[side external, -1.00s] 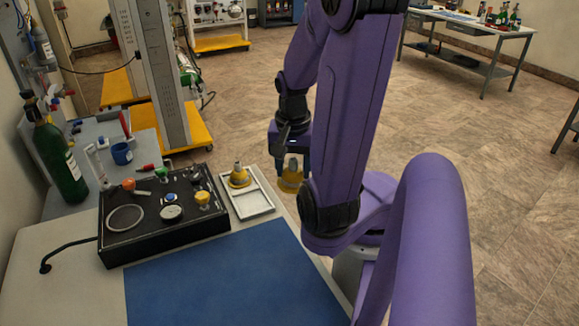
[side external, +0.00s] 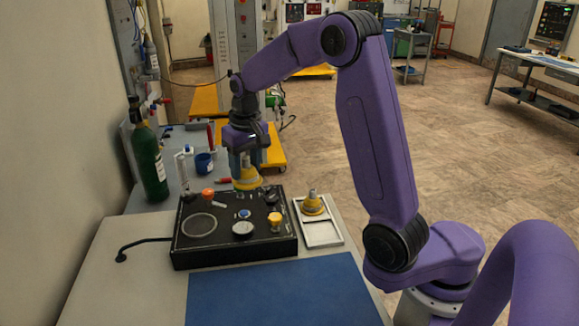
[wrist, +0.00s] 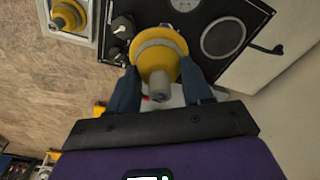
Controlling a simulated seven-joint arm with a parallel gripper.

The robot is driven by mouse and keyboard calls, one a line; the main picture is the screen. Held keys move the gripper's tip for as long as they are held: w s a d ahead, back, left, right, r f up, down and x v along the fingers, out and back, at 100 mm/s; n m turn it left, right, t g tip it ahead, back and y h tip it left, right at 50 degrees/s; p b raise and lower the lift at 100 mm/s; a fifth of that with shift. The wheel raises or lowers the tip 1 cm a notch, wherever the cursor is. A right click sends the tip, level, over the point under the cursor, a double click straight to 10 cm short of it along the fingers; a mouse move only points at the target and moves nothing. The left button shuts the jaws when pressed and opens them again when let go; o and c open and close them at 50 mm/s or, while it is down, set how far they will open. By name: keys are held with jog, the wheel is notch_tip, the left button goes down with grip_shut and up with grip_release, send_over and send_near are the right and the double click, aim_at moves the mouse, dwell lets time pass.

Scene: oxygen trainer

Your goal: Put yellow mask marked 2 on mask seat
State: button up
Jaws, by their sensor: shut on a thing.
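My gripper (side external: 245,168) is shut on a yellow mask (side external: 248,180) with a grey top and holds it above the far middle of the black panel (side external: 225,255). In the wrist view the held mask (wrist: 160,58) sits between the two fingers, with the panel behind it. A second yellow mask (side external: 312,205) stands in the white tray (side external: 322,235) right of the panel. No number is legible on either mask. A pale ring (side external: 200,226) lies flat on the panel's left part; I cannot tell whether it is the mask seat. The held mask hides part of the panel.
The panel carries an orange knob (side external: 207,194), a yellow knob (side external: 275,221) and a round white gauge (side external: 243,229). A green bottle (side external: 149,160) and a blue cup (side external: 204,163) stand behind. The blue mat (side external: 280,292) in front is clear.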

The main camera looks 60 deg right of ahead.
jog(key=w+a+n, duration=0.5)
jog(key=w+a, duration=0.3)
jog(key=a, duration=0.2)
jog(key=shift+a+f+y, duration=0.3)
jog(key=shift+a+f, duration=0.1)
jog(key=shift+s, duration=0.1)
jog(key=shift+f, duration=2.55)
jog(key=shift+f, duration=2.1)
jog(key=o, duration=1.1)
jog(key=shift+o, duration=0.2)
